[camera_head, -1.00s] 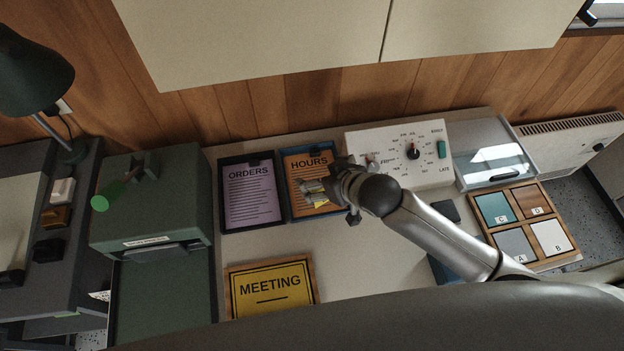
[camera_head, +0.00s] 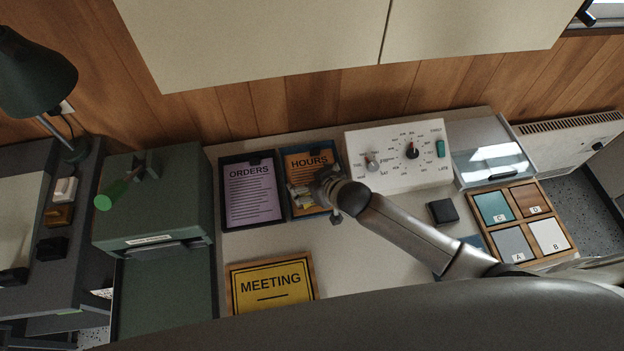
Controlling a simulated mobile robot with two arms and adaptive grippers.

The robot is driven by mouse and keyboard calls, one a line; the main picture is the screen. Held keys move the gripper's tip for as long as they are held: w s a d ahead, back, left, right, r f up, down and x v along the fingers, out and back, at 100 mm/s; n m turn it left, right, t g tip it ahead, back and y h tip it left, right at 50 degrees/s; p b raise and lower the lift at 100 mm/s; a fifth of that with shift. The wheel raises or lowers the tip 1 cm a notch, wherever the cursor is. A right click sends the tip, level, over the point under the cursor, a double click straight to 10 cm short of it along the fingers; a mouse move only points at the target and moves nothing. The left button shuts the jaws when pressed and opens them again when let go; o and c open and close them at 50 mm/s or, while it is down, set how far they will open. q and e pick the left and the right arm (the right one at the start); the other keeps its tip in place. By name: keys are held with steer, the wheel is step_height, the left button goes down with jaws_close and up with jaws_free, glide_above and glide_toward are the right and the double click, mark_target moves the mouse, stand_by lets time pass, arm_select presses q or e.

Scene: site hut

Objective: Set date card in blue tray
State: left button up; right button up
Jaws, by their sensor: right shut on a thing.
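A blue-rimmed tray (camera_head: 284,180) stands at the back middle of the desk, with an orange card marked HOURS (camera_head: 300,163) in it. My right gripper (camera_head: 301,196) is low over the lower part of this card. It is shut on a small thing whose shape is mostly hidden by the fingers. I cannot tell whether that thing touches the card or tray. No card marked as a date card can be read. My left gripper is not in view.
A dark tray (camera_head: 225,218) with a purple ORDERS card is left of the blue-rimmed tray. A yellow MEETING card (camera_head: 270,289) lies in front. A white dial box (camera_head: 399,178) is behind my arm, and a four-colour board (camera_head: 500,236) is at right. Bare desk lies in the middle.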

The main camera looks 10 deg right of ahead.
steer(key=o, duration=0.6)
steer(key=shift+s+r, duration=0.1)
steer(key=v, duration=1.1)
steer(key=shift+s+d+r, duration=0.2)
steer(key=shift+s+r, duration=0.05)
steer(key=shift+r, duration=0.05)
